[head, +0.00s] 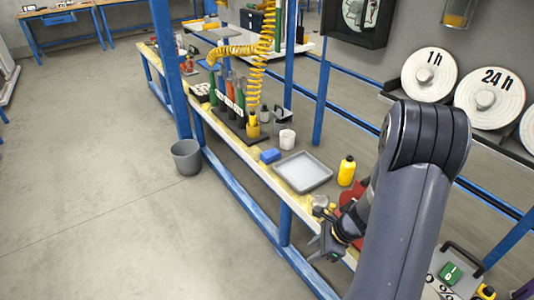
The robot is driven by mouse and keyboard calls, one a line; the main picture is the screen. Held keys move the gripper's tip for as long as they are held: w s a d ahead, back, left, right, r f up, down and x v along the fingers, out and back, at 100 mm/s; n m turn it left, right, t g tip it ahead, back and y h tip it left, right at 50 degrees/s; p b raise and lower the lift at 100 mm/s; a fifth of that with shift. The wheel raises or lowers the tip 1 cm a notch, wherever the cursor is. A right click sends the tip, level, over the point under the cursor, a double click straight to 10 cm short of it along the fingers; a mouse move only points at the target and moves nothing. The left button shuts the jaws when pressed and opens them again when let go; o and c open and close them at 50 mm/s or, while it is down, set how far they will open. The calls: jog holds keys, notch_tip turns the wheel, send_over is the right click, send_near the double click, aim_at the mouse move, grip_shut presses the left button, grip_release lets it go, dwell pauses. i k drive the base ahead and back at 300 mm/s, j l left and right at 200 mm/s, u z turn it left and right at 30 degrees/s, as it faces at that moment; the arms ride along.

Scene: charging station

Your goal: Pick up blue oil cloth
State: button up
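A small blue block-like thing (270,155), which looks like the folded blue oil cloth, lies on the narrow workbench just left of a grey tray. My gripper (317,229) is at the bench's front edge, nearer to me and to the lower right of the cloth, well apart from it. Its two fingers appear spread with nothing between them. The gripper's far side is partly hidden by my arm.
The grey tray (303,171), a yellow bottle (346,171) and a white cup (287,139) stand near the cloth. A grey bin (187,157) is on the floor; the left floor is clear.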

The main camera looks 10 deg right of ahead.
aim_at(272, 155)
jog(key=i+j, duration=0.3)
jog(key=i, duration=0.15)
jog(key=i+j, duration=0.25)
jog(key=i, duration=0.2)
jog(key=i+j, duration=0.3)
jog(key=i, duration=0.15)
jog(key=i+j+z, duration=0.9)
jog(key=k+z, duration=0.1)
jog(key=z, duration=0.55)
